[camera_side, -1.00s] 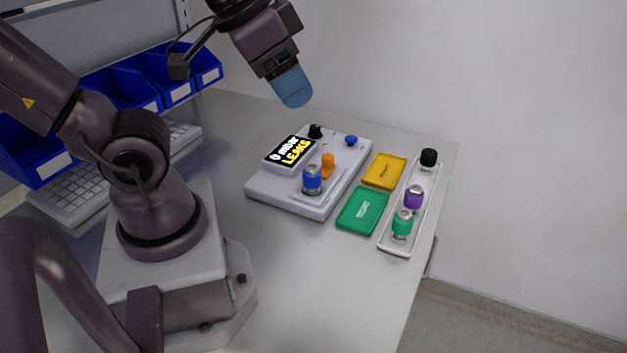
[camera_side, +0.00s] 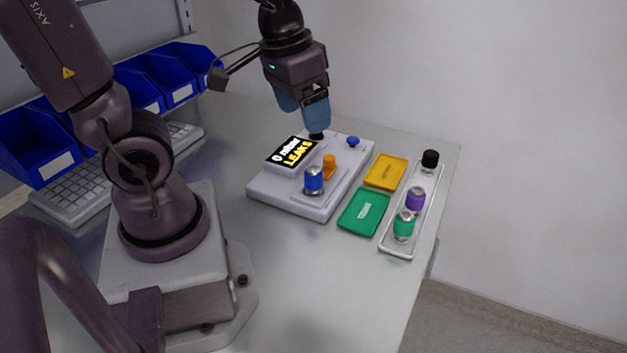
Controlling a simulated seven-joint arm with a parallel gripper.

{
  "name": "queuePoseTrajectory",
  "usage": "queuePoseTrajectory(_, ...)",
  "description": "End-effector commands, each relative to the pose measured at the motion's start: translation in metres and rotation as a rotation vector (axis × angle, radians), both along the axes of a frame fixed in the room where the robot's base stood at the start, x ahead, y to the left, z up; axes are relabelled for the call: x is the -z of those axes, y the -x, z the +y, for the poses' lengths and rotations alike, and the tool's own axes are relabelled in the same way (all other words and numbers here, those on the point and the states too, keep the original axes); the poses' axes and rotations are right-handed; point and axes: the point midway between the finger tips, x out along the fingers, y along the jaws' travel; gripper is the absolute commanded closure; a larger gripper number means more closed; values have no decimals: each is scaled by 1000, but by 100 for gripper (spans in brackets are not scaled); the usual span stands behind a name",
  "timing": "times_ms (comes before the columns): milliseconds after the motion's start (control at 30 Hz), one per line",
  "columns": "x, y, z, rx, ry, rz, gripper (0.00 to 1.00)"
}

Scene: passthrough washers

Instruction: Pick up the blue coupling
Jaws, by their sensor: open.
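The blue coupling (camera_side: 313,181) is a short upright cylinder with a blue band and a metal top. It stands at the front right of the light grey test box (camera_side: 268,196), beside an orange knob (camera_side: 329,166). My gripper (camera_side: 302,116), with blue fingers, is above the back of the box, behind and above the coupling and apart from it. Its fingers are open and point down. One fingertip is in front of the black knob at the back of the box and partly hides it.
A yellow tray (camera_side: 386,172), a green tray (camera_side: 364,212) and a clear tray (camera_side: 392,252) with black, purple and green couplings lie to the right. Blue bins (camera_side: 165,85) stand behind left.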

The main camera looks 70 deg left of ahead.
Motion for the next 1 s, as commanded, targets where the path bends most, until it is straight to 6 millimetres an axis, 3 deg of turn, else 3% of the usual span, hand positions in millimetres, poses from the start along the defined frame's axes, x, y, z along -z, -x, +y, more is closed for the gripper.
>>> queuePoseTrajectory(300,92,-27,78,-485,19,182,26)
queuePoseTrajectory(467,116,-41,109,-703,-3,134,26)
queuePoseTrajectory(567,112,-50,113,-767,3,73,26)
queuePoseTrajectory(667,121,-50,114,-788,6,70,26)
queuePoseTrajectory(1000,177,-54,121,-786,6,72,26)
